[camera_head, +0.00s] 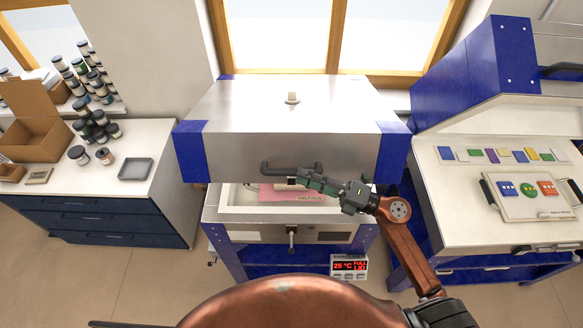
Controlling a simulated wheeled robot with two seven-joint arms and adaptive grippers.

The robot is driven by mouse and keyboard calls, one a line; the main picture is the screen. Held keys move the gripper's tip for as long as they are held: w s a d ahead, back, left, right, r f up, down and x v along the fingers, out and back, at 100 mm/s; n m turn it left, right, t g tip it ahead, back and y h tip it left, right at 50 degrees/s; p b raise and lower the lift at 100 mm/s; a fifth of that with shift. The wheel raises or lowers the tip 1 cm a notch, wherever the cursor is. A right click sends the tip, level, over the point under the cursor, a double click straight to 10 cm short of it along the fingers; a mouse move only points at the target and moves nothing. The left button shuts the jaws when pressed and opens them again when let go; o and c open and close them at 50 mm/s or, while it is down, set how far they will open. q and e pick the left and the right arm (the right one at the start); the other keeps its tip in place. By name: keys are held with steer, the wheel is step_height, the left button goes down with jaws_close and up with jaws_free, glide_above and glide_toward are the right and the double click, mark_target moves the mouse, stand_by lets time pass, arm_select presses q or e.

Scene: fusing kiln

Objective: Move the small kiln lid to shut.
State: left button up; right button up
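The small kiln (218,205) stands straight ahead, with a white inner rim and a pink shelf (285,192) inside. Its lid (235,150), silver with blue corners, is tilted up, with a gap between its front edge and the body. A dark handle (272,168) runs along the lid's front. My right gripper (299,177) is at the handle's right half, its arm coming from the lower right. Its fingertips overlap the handle, and I cannot tell whether they grip it. My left gripper is not in view.
A larger blue kiln (470,85) stands open on the right, with coloured glass pieces on its bench and a tray (520,208). A drawer cabinet (120,222) on the left holds jars and a cardboard box (35,125).

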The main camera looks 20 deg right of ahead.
mark_target(292, 172)
steer(key=p+x, duration=0.1)
steer(key=x, duration=0.3)
steer(key=shift+w+d, duration=0.1)
steer(key=shift+w+a+r, duration=0.1)
steer(key=shift+w+a, duration=0.05)
steer(key=shift+a, duration=0.05)
steer(key=shift+w+a, duration=0.1)
steer(key=shift+a, duration=0.05)
jaws_close()
stand_by(0.3)
